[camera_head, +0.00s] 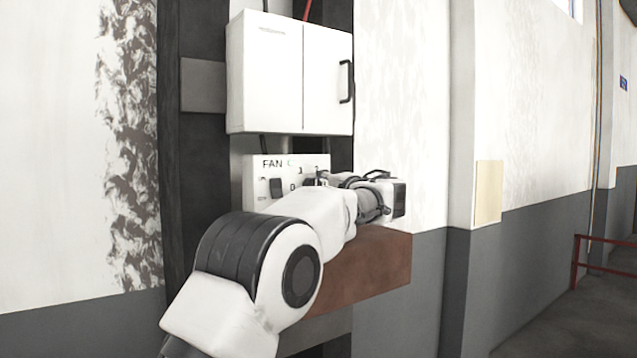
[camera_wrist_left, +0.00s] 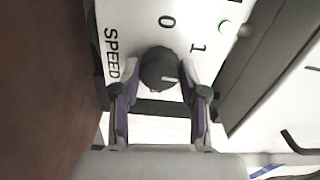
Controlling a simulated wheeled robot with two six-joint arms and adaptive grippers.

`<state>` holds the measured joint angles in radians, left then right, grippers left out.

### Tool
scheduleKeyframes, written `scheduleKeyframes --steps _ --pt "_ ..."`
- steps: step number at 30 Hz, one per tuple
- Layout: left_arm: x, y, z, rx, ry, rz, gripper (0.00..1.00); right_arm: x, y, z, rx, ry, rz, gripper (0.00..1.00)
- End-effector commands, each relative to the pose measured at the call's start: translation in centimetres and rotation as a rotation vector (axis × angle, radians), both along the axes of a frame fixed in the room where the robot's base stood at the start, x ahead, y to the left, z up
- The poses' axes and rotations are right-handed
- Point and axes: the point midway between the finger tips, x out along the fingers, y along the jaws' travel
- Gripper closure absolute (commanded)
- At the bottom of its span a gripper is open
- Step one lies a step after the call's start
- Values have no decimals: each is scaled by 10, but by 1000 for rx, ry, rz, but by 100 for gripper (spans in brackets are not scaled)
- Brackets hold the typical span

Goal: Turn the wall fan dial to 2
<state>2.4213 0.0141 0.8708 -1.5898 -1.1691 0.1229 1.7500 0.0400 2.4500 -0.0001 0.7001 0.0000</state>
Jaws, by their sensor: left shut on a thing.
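The white fan control panel (camera_head: 262,160) is on the wall below a white cabinet, lettered FAN. In the left wrist view, the round black dial (camera_wrist_left: 157,66) is on the panel (camera_wrist_left: 140,18) near the SPEED lettering. Its pale pointer mark points right in that picture, below the printed 1; the 0 is above the dial. No 2 is visible there. My left gripper (camera_wrist_left: 159,85) has a finger on each side of the dial and is shut on it. In the head view, my left gripper (camera_head: 322,180) and wrist hide the dial. My right gripper is not in view.
The white cabinet (camera_head: 290,75) with a black handle hangs above the panel. A brown block (camera_head: 375,268) juts out below my left wrist. A black rocker switch (camera_head: 277,188) is on the panel.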

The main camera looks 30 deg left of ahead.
Motion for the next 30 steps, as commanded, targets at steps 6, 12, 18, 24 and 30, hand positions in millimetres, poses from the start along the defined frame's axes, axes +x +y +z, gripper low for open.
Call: scheduleKeyframes --steps 6,12,18,24,30 --pt "0 1 2 71 180 2 92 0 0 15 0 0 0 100" --pt "0 1 1 125 310 2 92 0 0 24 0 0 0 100" --pt "0 1 1 160 392 2 92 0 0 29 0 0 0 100" --pt "0 1 1 176 427 2 92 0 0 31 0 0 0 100" --pt "0 1 1 179 432 2 92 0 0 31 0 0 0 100"
